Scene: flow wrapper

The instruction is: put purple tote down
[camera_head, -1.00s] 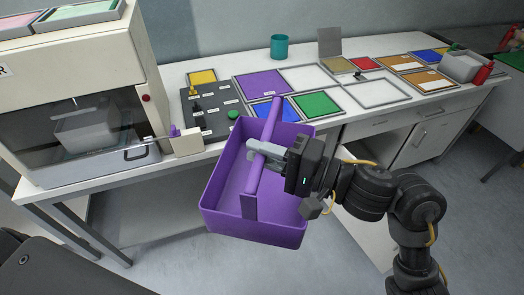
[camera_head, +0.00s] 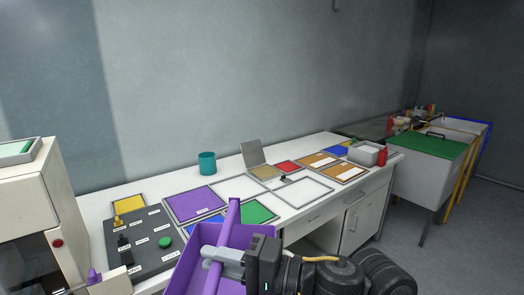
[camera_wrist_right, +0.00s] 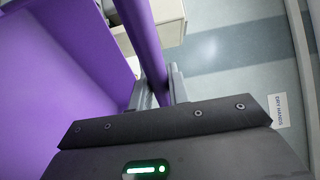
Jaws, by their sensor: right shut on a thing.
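The purple tote (camera_head: 249,237) is at the bottom of the head view, in front of the workbench, with its lower part cut off by the picture edge. My right gripper (camera_head: 212,256) is shut on the tote's bar handle. In the right wrist view the handle passes between the fingers of the gripper (camera_wrist_right: 158,90), and the tote's purple wall (camera_wrist_right: 60,75) fills the left side. A flat purple panel (camera_head: 194,204) lies on the bench behind the tote. My left gripper is not in view.
The white workbench (camera_head: 345,207) holds a dark control board (camera_head: 143,241), a teal cup (camera_head: 207,163), an empty framed panel (camera_head: 300,191) and a grey bin (camera_head: 368,153). A white machine (camera_head: 30,200) stands at left.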

